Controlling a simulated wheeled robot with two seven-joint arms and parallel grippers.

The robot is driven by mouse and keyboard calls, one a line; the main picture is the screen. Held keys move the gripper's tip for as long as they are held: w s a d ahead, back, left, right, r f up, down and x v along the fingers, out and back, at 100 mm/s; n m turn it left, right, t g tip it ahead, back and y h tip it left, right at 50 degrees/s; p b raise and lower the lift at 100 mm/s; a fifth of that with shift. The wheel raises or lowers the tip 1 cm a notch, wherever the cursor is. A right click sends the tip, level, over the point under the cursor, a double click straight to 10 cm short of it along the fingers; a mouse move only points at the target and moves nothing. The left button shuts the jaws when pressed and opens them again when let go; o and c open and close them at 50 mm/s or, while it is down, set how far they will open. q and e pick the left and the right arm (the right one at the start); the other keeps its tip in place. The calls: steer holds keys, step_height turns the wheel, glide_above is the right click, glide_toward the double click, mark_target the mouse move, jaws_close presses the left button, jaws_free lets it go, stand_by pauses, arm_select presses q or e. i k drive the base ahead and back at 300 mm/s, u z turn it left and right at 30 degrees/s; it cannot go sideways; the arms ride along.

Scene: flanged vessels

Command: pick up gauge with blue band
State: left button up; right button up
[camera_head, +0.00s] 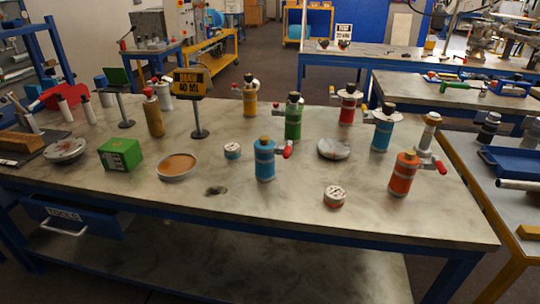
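A small round gauge with a blue band (232,152) and a white top lies on the grey workbench (270,205), left of the blue flanged vessel (265,160). A similar gauge with a reddish-orange band (334,198) lies nearer the front edge, left of the orange vessel (402,176). Neither of my grippers shows in the head view, and nothing is touching the gauges.
A green vessel (293,119) stands behind. A grey disc (333,149) lies right of the blue vessel. Bench surface in front of the blue-banded gauge is mostly clear.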

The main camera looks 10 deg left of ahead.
mark_target(234, 153)
steer(key=z, duration=0.6)
steer(key=k, duration=0.25)
steer(key=u, duration=1.3)
steer(key=i, duration=1.3)
steer(key=z, duration=0.7)
